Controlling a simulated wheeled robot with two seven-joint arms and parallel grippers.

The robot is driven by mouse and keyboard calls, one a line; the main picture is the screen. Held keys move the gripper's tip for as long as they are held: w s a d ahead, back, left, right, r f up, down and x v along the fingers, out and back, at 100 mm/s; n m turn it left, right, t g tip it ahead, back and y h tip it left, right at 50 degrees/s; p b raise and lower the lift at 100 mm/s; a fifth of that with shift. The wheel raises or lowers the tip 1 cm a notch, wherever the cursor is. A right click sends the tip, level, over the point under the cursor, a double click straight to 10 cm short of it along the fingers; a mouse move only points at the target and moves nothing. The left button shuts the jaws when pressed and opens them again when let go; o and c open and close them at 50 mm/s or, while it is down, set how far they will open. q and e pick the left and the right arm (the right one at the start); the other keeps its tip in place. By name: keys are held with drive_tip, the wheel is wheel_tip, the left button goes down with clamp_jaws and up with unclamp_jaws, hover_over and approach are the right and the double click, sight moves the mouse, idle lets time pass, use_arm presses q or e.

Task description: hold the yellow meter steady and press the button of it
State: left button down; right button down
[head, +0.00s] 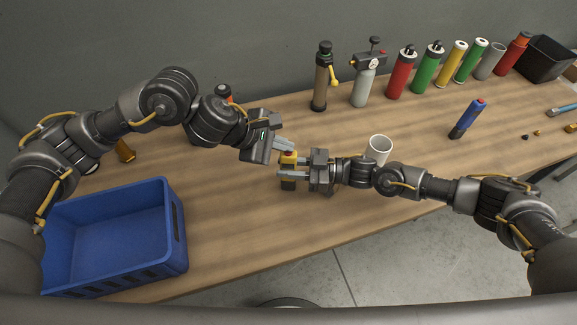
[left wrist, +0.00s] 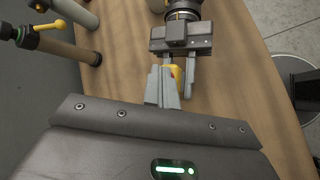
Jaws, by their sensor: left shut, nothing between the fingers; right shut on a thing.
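The yellow meter (head: 288,160) is upright near the middle of the table, with a yellow top and a darker lower part. My right gripper (head: 284,174) is shut on it from the right side. My left gripper (head: 290,147) is shut and empty, with its fingertips right at the meter's top. In the left wrist view the left fingers (left wrist: 160,90) cover part of the yellow meter (left wrist: 176,74), and the right gripper (left wrist: 186,72) is beyond them. The button is mostly hidden by the left fingertips, and I cannot tell whether they touch it.
A blue crate (head: 177,222) stands at the front left. A white cup (head: 378,146) is just behind my right wrist. A blue bottle with a red cap (head: 467,120) stands to the right. Several cylinders, including a red one (head: 401,76), line the back near a black bin (head: 547,60).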

sight(284, 154)
use_arm(q)
drive_tip(key=shift+r, duration=0.55)
drive_tip(key=shift+r, duration=0.1)
wheel_tip(284, 154, up, 6)
drive_tip(key=shift+f, duration=0.1)
idle(0.4)
use_arm(e)
drive_tip(key=c, duration=1.1)
unclamp_jaws()
